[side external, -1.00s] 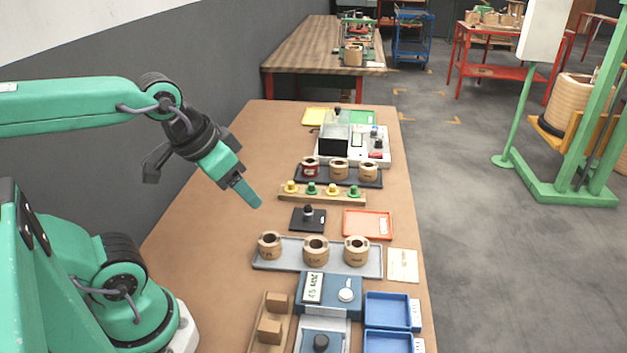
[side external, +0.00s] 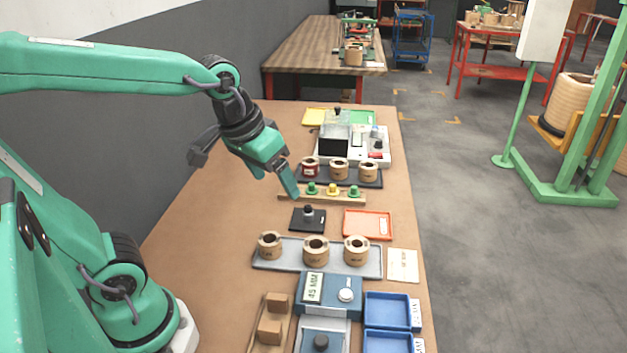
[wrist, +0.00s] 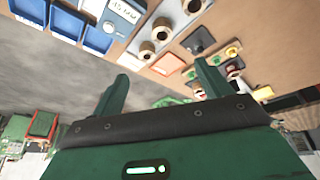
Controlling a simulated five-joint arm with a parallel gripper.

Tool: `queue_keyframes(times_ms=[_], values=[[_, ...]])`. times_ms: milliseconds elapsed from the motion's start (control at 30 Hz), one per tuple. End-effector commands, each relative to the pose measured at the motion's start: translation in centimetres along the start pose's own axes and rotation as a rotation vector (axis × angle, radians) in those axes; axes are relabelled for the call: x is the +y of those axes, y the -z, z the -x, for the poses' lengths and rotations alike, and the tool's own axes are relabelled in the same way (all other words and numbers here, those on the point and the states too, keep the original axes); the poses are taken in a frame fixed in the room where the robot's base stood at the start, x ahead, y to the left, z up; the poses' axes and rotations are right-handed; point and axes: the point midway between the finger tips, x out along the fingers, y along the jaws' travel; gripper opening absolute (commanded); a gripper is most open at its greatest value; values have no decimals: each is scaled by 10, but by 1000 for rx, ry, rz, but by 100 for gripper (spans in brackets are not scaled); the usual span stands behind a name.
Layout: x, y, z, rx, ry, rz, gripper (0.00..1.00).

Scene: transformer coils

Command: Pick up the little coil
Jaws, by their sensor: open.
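Three tan coils stand on a grey tray (side external: 337,262), the left coil (side external: 270,245), middle coil (side external: 316,250) and right coil (side external: 357,250). Three more stand on a dark tray (side external: 354,182) farther back: a red-banded coil (side external: 310,167), a middle coil (side external: 340,169) and a right coil (side external: 369,171). I cannot tell which one is the little coil. My gripper (side external: 294,190) is open and empty, above the left end of the wooden peg strip, between the two trays. Its two fingers stand apart in the wrist view (wrist: 167,85).
The wooden strip (side external: 352,198) carries green and yellow knobs. A black plate with a knob (side external: 308,218) and an orange tray (side external: 368,224) lie between the coil rows. A blue gauge box (side external: 330,291) and blue bins (side external: 387,310) are in front. The table's left side is clear.

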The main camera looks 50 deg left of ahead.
Motion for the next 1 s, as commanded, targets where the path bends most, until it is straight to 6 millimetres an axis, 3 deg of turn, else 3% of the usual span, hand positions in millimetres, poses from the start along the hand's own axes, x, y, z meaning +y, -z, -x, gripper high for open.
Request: queue_keyframes(times_ms=[467,1000], values=[[26,57,-62,-148,30,175,77],[58,93,-165,-297,107,366,77]])
